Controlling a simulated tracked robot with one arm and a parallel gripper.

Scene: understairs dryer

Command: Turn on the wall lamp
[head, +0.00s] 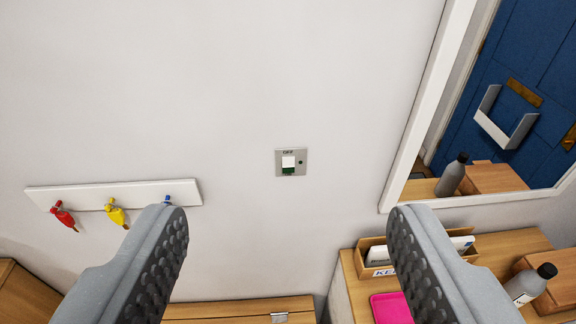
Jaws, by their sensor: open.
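A small grey wall switch plate (291,162) is on the white wall, near the middle of the head view. It has a white rocker (288,161) with a green strip below it and the label "OFF" above it. My gripper (280,222) is open and empty, its two dark padded fingers on either side of the lower view. The switch shows above and between the fingertips, and the gripper does not touch it. No lamp is in view.
A white key rail (85,196) with red, yellow and blue keys is at left. A white-framed mirror (480,110) at right reflects a blue door and a gripper.

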